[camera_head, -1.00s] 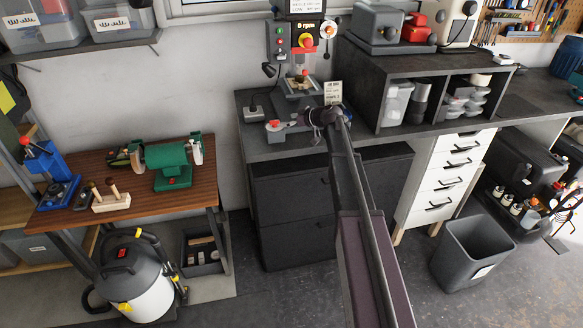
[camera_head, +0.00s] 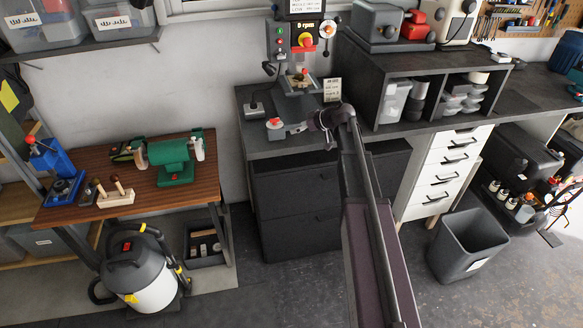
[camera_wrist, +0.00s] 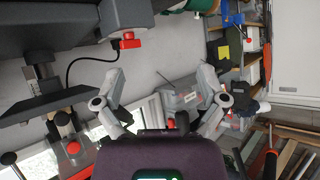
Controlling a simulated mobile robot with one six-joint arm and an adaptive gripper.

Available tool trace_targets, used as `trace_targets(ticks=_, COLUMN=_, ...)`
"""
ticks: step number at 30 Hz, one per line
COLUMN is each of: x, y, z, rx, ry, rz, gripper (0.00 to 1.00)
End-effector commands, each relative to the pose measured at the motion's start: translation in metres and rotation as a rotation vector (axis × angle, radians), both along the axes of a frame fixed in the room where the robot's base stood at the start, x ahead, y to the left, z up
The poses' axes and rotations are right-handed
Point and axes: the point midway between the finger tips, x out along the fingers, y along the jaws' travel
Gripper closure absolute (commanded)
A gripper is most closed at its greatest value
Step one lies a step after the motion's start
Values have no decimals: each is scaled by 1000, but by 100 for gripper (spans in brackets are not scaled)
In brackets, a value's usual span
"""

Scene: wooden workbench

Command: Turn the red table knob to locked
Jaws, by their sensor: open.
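A small red knob-like part (camera_head: 274,122) sits on a pale base at the front left of the dark bench. I cannot tell for sure that it is the table knob, or how it is turned. My gripper (camera_head: 297,128) is just right of it, low over the bench front, fingers pointing left. In the wrist view my gripper (camera_wrist: 160,78) has its fingers spread wide with nothing held between them. The wrist view also shows red parts at the left, a red knob (camera_wrist: 72,147) by the grey metalwork and a red block (camera_wrist: 127,40) with a black cable.
The drill press (camera_head: 300,85) stands behind my gripper, with a small sign (camera_head: 332,90) beside it. A dark shelf unit (camera_head: 425,85) is on the right. A wooden table (camera_head: 130,180) with a green grinder (camera_head: 172,160) stands left, across a gap.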

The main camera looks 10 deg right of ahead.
Motion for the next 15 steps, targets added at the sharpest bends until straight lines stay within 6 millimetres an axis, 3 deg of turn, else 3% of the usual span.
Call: trace_targets(ticks=15, x=-59, y=42, z=-17, rx=-94, ry=305, rz=-80, gripper=9)
